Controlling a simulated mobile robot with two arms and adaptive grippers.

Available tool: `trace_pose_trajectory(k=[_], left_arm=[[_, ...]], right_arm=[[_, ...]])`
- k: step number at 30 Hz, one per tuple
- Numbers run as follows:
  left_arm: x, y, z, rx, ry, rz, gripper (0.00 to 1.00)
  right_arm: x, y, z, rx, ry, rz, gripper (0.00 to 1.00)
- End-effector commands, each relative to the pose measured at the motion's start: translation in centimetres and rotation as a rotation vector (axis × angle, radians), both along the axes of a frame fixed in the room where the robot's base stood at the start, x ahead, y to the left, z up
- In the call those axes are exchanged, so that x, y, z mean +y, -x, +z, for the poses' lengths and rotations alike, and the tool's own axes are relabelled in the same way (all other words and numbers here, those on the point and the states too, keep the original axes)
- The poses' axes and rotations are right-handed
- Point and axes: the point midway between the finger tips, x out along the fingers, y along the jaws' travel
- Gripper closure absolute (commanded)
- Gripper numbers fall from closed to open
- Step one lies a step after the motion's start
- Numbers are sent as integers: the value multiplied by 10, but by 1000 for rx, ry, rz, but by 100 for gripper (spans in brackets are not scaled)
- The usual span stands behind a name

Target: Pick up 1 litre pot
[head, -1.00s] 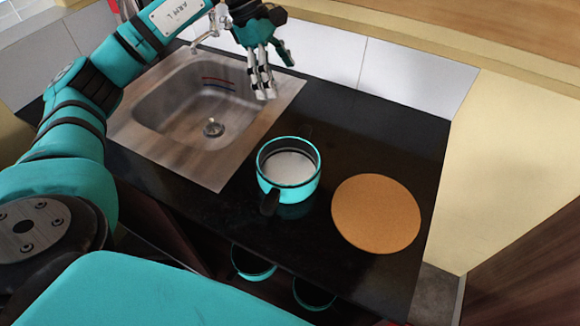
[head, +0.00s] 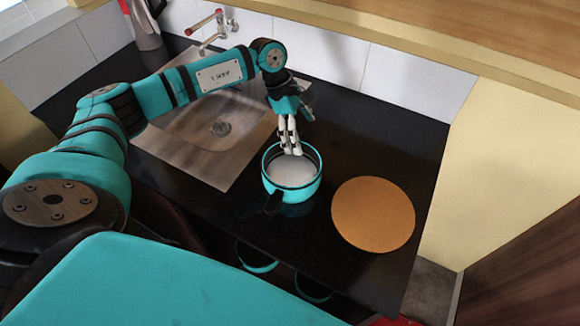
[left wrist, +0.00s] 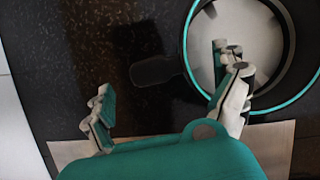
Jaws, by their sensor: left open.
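The pot (head: 292,178) is teal outside with a pale inside and a dark handle, and stands upright on the black counter. My left gripper (head: 291,149) is over the pot's far rim in the head view. In the left wrist view the gripper (left wrist: 165,95) is open. One finger overlaps the pot's opening (left wrist: 285,45) and the other is outside it, over the counter. The pot's handle (left wrist: 155,69) lies between the two sides. I cannot tell whether a finger touches the pot. My right gripper does not show.
A round cork mat (head: 373,214) lies right of the pot on the black counter (head: 340,125). A steel sink (head: 200,165) with a tap (head: 215,35) is to the left. Two teal-rimmed items (head: 257,262) show below the counter's front edge. Tiled wall stands behind.

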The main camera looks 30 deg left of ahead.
Motion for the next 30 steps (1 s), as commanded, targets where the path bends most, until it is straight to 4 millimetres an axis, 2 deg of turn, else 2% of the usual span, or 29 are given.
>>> trace_pose_trajectory(k=[1,6,14,30], left_arm=[[-3,1,-3,4,0,-1,3],[-9,-1,-21,1,-1,1,3],[-9,-1,-24,0,0,0,4],[-8,-1,-24,1,-1,1,75]], right_arm=[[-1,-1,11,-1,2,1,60],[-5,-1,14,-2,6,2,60],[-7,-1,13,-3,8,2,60],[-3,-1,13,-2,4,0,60]])
